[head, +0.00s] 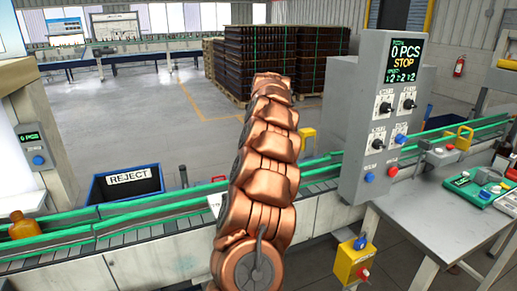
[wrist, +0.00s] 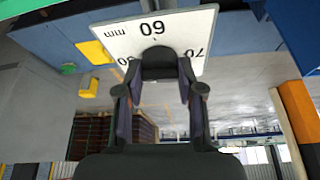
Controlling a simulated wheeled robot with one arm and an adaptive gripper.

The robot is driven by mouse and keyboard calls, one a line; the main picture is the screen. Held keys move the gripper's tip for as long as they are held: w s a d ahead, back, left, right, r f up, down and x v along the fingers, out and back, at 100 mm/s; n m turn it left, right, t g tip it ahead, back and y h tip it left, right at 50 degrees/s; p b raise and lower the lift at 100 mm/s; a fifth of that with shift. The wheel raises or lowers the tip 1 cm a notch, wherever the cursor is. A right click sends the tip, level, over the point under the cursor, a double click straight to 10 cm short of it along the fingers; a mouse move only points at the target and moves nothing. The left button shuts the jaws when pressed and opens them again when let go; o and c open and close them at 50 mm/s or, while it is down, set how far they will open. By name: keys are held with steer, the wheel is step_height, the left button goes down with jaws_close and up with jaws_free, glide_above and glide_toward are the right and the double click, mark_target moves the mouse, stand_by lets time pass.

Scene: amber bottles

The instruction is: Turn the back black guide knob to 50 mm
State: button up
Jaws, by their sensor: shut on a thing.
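In the wrist view, a white scale plate (wrist: 120,45) is marked 60, 70 and mm, with another number partly covered. A black knob (wrist: 160,62) sits in front of the plate. My gripper (wrist: 160,85) is shut on this knob, a finger on each side. The knob's pointer cannot be made out clearly; the 60 mark is straight above the knob in this view. In the head view, my copper-coloured arm reaches over the conveyor and hides my gripper and the knob.
The green-railed conveyor (head: 180,209) crosses the head view, with an amber bottle (head: 22,226) at its left. A blue reject bin (head: 125,183) stands behind it. A grey control cabinet (head: 365,150) rises close right of my arm. A table (head: 400,213) stands at right.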

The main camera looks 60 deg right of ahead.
steer(key=shift+r+n, duration=0.1)
steer(key=shift+n, duration=0.5)
steer(key=o, duration=1.2)
steer(key=shift+c, duration=0.2)
steer(key=v, duration=1.2)
steer(key=shift+d, duration=0.2)
steer(key=shift+s, duration=0.1)
